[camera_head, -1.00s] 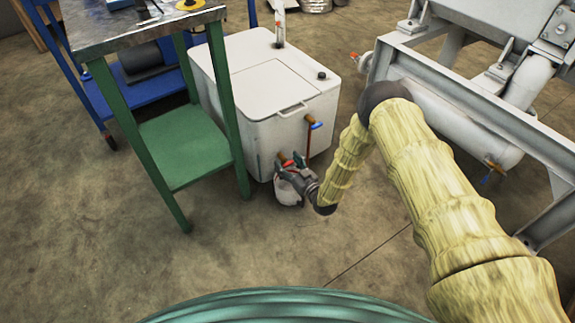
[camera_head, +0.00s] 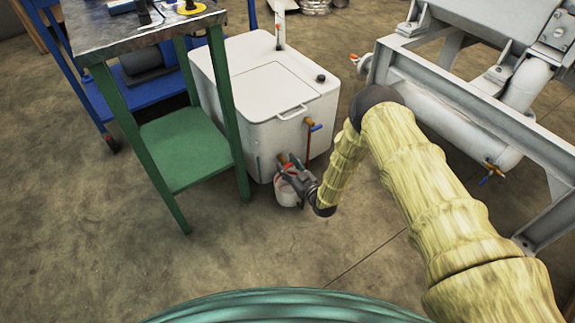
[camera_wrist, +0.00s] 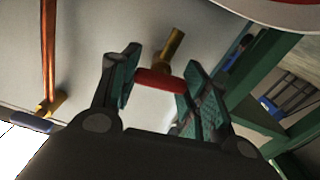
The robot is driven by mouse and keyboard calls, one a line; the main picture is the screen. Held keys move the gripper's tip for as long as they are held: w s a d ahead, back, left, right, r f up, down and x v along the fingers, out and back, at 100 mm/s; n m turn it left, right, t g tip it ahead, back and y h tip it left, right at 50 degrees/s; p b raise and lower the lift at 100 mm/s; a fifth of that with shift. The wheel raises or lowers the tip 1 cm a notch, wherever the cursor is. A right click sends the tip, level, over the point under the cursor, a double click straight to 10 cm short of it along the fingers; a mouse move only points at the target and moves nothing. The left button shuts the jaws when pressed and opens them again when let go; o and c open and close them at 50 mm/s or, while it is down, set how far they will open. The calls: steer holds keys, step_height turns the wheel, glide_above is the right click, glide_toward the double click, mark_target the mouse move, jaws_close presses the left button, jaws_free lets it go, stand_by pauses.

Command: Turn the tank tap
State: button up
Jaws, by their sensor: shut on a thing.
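The white tank (camera_head: 265,85) stands on the floor in the middle of the head view. A brass tap (camera_wrist: 173,46) sticks out low on its front wall. In the wrist view its red handle (camera_wrist: 158,81) lies between the two green-padded fingers of my gripper (camera_wrist: 156,77), which is shut on it. In the head view my gripper (camera_head: 291,169) is at the tank's lower front, and its fingers hide most of the tap. A small white container (camera_head: 286,194) stands on the floor below the tap.
A second brass tap with a blue handle (camera_head: 316,127) sits higher on the tank, above a copper pipe (camera_wrist: 48,55). A green-legged workbench (camera_head: 183,150) stands close on the left. A grey metal frame (camera_head: 460,98) is on the right. The floor in front is clear.

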steer(key=shift+s+a+n+p, duration=0.15)
steer(key=shift+n+p, duration=0.65)
steer(key=shift+n, duration=1.1)
steer(key=shift+f, duration=0.1)
steer(key=o, duration=1)
steer(key=v, duration=1.2)
